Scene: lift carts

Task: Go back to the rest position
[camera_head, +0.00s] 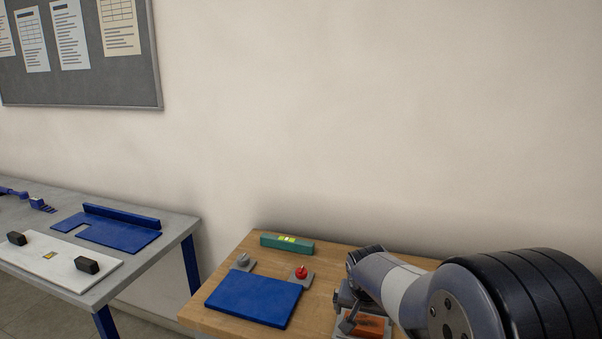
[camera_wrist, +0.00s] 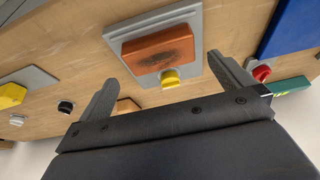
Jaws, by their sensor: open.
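My gripper (camera_wrist: 163,68) is open in the wrist view, its two dark fingers spread with nothing between them. An orange block (camera_wrist: 158,48) with a dark smudge on top lies on a grey plate (camera_wrist: 195,22) beyond the fingertips. A yellow knob (camera_wrist: 170,78) sits at the plate's near edge. In the head view my gripper (camera_head: 347,308) is over the right part of the wooden bench (camera_head: 225,318), and my arm hides much of that side. The orange block (camera_head: 372,326) shows partly below it.
The bench also holds a blue plate (camera_head: 254,298), a red knob (camera_head: 301,272), a grey knob (camera_head: 242,260) and a green level (camera_head: 287,244). The wrist view adds a black knob (camera_wrist: 66,107) and a yellow part (camera_wrist: 12,95). A grey table (camera_head: 180,224) stands left; a wall is behind.

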